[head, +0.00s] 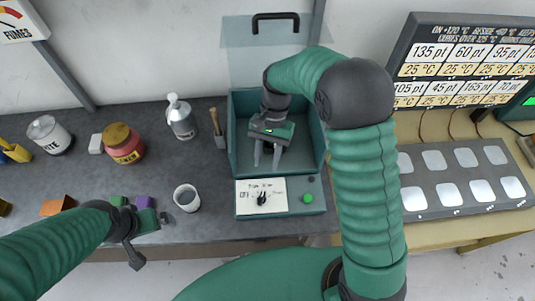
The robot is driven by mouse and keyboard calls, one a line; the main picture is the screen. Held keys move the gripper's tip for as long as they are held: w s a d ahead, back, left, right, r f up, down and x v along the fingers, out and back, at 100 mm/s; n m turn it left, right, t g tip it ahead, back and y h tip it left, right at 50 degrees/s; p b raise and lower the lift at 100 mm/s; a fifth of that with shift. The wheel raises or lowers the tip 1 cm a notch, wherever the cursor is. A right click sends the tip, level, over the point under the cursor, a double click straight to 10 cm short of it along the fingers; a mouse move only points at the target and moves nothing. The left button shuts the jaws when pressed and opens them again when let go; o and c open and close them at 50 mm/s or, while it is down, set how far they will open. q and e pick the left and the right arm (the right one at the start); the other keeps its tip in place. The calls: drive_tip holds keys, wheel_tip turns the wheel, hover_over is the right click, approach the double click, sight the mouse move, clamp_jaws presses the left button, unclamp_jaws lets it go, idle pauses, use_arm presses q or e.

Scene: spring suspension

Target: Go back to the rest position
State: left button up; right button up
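My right gripper (267,155) reaches down into the open teal box (240,160) at the middle of the bench. Its two grey fingers point down and stand apart, with nothing visible between them.
The box has a raised clear lid (262,55) with a black handle, and a front panel with a knob (262,198). A grey cup (187,198), white bottle (181,118), red jar (123,145) and brush (217,128) stand left of it. A tray of pale pads (450,180) lies right.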

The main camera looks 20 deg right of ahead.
drive_tip(key=v, duration=0.2)
drive_tip(key=shift+w+r, duration=0.15)
drive_tip(key=shift+r, duration=0.15)
drive_tip(key=shift+f, duration=0.1)
drive_tip(key=s+d+f+n+t+h+b, duration=0.2)
drive_tip(key=s+d+f+n+t+b, duration=0.2)
drive_tip(key=s, duration=0.5)
drive_tip(key=f+n+t, duration=0.1)
drive_tip(key=n+t, duration=0.1)
drive_tip(key=n, duration=0.1)
drive_tip(key=shift+s+f+n+h, duration=0.25)
drive_tip(key=shift+f+n+h, duration=0.15)
drive_tip(key=shift+s, duration=0.15)
